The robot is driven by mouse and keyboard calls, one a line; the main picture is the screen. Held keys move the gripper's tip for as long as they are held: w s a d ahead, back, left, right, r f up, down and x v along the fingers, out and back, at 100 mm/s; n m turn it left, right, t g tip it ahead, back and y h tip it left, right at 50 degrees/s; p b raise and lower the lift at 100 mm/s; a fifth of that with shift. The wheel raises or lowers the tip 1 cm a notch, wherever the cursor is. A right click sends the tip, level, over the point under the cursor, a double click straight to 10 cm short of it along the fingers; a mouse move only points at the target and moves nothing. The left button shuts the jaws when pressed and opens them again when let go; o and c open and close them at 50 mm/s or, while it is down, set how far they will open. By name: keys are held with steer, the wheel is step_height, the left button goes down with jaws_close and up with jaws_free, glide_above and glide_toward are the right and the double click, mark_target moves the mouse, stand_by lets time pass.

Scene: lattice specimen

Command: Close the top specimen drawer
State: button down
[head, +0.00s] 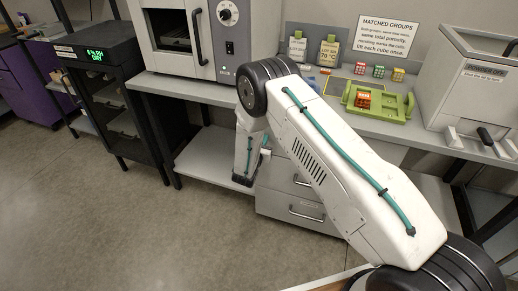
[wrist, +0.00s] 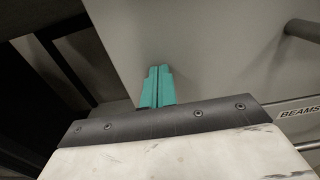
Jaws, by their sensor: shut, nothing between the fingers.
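The grey drawer unit (head: 276,203) stands under the bench in the head view, with bar handles on its fronts. My arm hides its upper part, so I cannot tell there how far the top drawer is out. In the wrist view a plain grey front (wrist: 215,60) fills the middle, with a dark bar handle (wrist: 304,31) at the right. My gripper (wrist: 159,68) has its teal fingers together and empty, pointing at this front left of the handle. I cannot tell whether the tips touch it.
A label reading "BEAMS" (wrist: 299,112) shows at the right of the wrist view. An oven (head: 180,40) and a green tray (head: 385,104) stand on the bench. A black cabinet (head: 105,95) stands at the left. The floor (head: 110,220) in front is clear.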

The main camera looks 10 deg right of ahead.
steer(key=shift+w+d+r, duration=0.2)
steer(key=shift+w, duration=0.1)
steer(key=shift+d, duration=0.1)
steer(key=v, duration=1.4)
steer(key=shift+s+a+f, duration=0.2)
steer(key=shift+s+a, duration=0.05)
steer(key=shift+a, duration=0.05)
